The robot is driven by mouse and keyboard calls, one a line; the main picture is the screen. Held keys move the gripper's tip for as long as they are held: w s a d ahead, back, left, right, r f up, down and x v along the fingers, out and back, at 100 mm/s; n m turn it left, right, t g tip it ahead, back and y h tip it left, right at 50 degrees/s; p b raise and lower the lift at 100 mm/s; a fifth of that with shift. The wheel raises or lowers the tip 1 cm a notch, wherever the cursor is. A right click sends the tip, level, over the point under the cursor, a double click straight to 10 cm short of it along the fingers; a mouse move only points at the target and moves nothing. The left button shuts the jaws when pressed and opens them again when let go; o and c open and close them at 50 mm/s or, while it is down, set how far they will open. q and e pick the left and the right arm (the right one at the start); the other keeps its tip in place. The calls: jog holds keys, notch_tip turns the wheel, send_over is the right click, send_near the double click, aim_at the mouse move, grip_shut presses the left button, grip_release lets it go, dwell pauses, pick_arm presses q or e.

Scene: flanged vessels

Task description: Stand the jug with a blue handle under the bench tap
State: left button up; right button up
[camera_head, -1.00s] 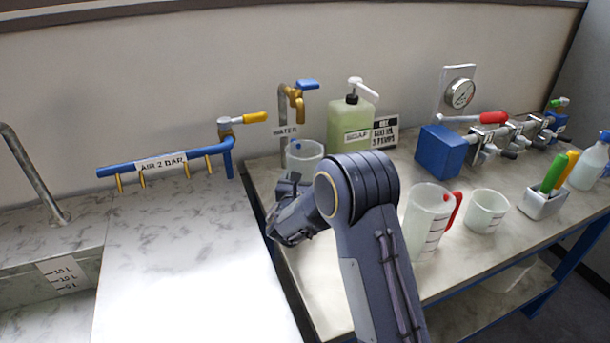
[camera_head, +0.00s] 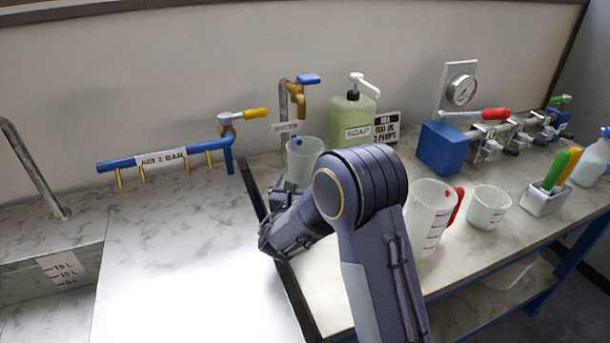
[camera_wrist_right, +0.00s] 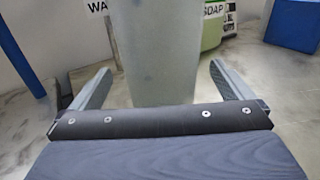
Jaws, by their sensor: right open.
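A translucent jug (camera_head: 304,160) stands upright on the bench, with a bit of blue handle at its rim. It is under the brass bench tap (camera_head: 298,96) with a blue lever; the exact alignment of spout and mouth is hard to judge. My right gripper (camera_head: 272,238) is in front of the jug, low over the bench's left edge. In the right wrist view the fingers (camera_wrist_right: 160,70) are open, one on each side of the jug (camera_wrist_right: 157,45), with gaps visible. My forearm hides the jug's lower part in the head view. My left gripper is not in view.
A soap bottle (camera_head: 353,118) and a sign (camera_head: 386,128) stand right of the tap. A red-handled jug (camera_head: 427,215), a beaker (camera_head: 487,207) and a blue block (camera_head: 440,148) are farther right.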

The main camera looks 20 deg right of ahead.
jog(key=v, duration=0.6)
jog(key=shift+s+a, duration=0.15)
jog(key=shift+s, duration=0.15)
